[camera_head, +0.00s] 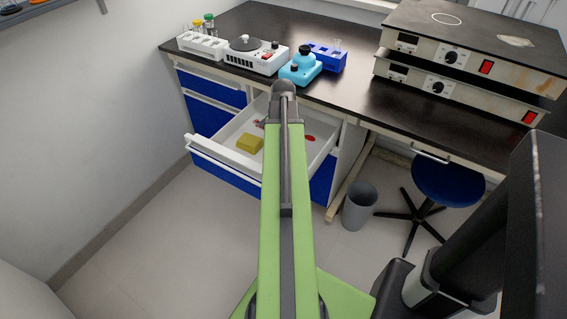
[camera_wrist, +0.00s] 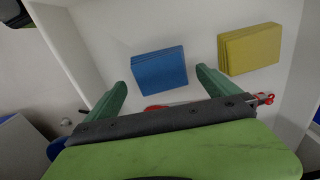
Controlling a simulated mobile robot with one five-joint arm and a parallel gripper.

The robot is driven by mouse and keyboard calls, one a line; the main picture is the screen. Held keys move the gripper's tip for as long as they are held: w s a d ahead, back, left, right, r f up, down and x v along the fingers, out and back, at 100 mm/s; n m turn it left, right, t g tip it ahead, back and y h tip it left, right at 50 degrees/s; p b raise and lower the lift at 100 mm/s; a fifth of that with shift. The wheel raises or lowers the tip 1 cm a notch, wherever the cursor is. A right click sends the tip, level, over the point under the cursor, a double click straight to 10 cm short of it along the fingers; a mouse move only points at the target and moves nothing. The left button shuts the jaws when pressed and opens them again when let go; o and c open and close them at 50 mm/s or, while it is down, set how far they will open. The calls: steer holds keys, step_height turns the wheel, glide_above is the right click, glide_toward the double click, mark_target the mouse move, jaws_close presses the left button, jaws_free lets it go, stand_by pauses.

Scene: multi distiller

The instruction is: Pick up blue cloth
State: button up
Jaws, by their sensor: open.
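The blue cloth (camera_wrist: 160,70) is a flat, folded stack lying on the white floor of an open drawer, seen in the wrist view. A yellow cloth (camera_wrist: 250,49) lies to its right. My gripper (camera_wrist: 160,80) is open, with its two green fingers apart and the blue cloth showing between and beyond their tips. I cannot tell how far above the cloth the fingers are. In the head view the yellow cloth (camera_head: 249,143) shows in the drawer, while my arm covers part of the drawer and the blue cloth is hidden.
The open white drawer (camera_head: 222,160) has raised walls around the cloths. A red object (camera_head: 309,138) lies inside it. Above is a black bench (camera_head: 350,100) with a blue device (camera_head: 300,68) and stacked hot plates (camera_head: 470,75). A grey bin (camera_head: 360,205) and a stool (camera_head: 447,183) stand right.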

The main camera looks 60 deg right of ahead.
step_height(320, 180, down, 3)
steer(key=shift+f+b, duration=0.1)
steer(key=shift+b, duration=0.8)
steer(key=shift+r, duration=0.25)
steer(key=shift+c, duration=0.4)
steer(key=c, duration=1.1)
step_height(320, 180, up, 5)
steer(key=p, duration=0.5)
steer(key=shift+f, duration=0.2)
steer(key=s+d+r+p, duration=0.2)
steer(key=s, duration=0.1)
steer(key=s+d+r+p, duration=0.1)
steer(key=s+r+p, duration=0.1)
steer(key=s, duration=0.1)
steer(key=s+d+r+p, duration=0.2)
steer(key=s, duration=0.2)
steer(key=shift+s+d+r, duration=0.1)
steer(key=shift+d+r, duration=0.1)
steer(key=shift+d, duration=0.1)
